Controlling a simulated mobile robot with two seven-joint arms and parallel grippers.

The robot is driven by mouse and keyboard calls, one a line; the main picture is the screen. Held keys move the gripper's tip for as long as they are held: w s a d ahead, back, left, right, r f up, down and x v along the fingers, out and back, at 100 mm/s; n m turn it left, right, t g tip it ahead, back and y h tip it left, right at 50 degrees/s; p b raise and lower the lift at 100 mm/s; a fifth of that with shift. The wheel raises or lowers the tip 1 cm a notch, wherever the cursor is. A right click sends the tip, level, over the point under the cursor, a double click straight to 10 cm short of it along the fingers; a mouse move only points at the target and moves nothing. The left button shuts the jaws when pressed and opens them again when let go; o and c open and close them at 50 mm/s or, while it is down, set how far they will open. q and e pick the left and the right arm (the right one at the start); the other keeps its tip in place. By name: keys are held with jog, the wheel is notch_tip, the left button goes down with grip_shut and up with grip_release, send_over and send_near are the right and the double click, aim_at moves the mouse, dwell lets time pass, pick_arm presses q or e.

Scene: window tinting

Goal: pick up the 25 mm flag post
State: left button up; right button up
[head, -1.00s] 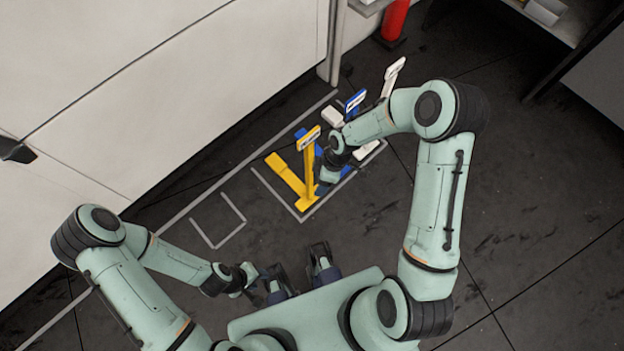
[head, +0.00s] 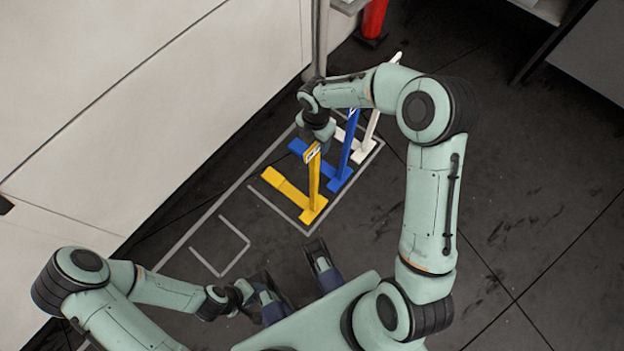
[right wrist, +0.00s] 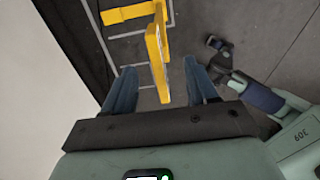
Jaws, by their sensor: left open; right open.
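Three flag posts, yellow (head: 315,182), blue (head: 348,145) and white (head: 369,135), stand upright on long flat feet in a marked floor area. Each has a small flag head; I cannot read which is 25 mm. My right gripper (head: 314,150) is at the top of the yellow post, partly hiding it. In the right wrist view the yellow post (right wrist: 157,50) stands between the open fingers of my right gripper (right wrist: 156,78), with a gap visible on both sides.
A pale wall panel (head: 120,110) runs along the left, close to the posts. An empty outlined floor spot (head: 222,245) lies left of the yellow post. A red cylinder (head: 374,18) stands at the back. The dark floor (head: 530,200) on the right is clear.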

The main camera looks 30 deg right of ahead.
aim_at(315, 150)
notch_tip(315, 150, down, 5)
jog(key=shift+a+f+b, duration=0.1)
jog(key=shift+f+b, duration=0.05)
jog(key=shift+b, duration=0.45)
grip_shut()
jog(key=shift+w, duration=0.1)
dwell(0.9)
